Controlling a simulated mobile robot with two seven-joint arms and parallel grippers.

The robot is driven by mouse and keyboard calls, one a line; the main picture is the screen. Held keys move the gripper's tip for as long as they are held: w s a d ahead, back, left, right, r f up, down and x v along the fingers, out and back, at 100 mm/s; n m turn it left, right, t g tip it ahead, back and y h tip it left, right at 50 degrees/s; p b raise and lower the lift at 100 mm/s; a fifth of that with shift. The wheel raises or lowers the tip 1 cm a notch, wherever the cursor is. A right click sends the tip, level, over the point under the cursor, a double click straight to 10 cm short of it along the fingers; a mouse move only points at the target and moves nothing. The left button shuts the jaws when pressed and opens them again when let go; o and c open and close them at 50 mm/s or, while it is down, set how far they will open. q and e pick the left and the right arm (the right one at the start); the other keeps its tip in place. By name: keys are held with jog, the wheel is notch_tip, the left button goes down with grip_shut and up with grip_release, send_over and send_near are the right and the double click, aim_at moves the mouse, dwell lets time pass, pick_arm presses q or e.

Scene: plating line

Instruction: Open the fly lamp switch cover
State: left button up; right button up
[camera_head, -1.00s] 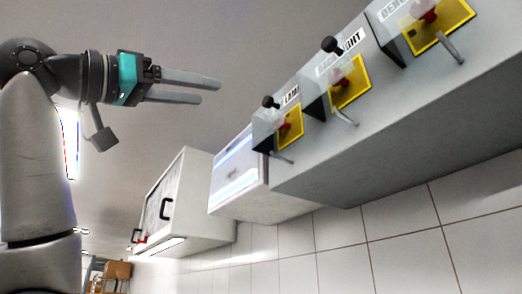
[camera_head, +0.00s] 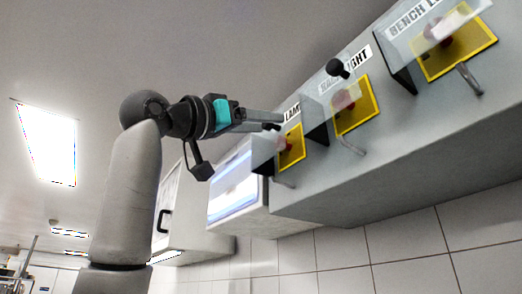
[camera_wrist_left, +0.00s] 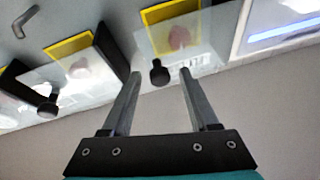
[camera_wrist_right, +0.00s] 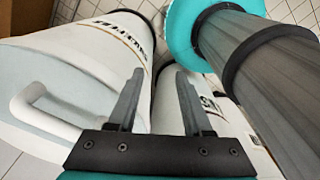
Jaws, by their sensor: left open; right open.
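The leftmost switch, with a label ending in "LAMP", has a clear cover (camera_head: 263,152) with a black knob (camera_head: 270,127) over a yellow plate (camera_head: 292,147). The cover looks shut. My left gripper (camera_head: 281,121) is open at this knob. In the left wrist view the knob (camera_wrist_left: 159,73) appears between the fingertips of the left gripper (camera_wrist_left: 160,76), with the clear cover (camera_wrist_left: 203,45) behind. I cannot tell whether a finger touches it. My right gripper (camera_wrist_right: 158,78) is open and empty, away from the panel.
The grey panel (camera_head: 400,125) carries two more covered switches to the right: a middle cover (camera_head: 322,100) with its black knob (camera_head: 337,68) and a "BENCH" cover (camera_head: 425,38). Metal levers stick out below. A lit box (camera_head: 233,188) adjoins on the left.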

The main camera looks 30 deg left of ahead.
pick_arm(q)
grip_shut()
dwell(0.5)
dwell(1.0)
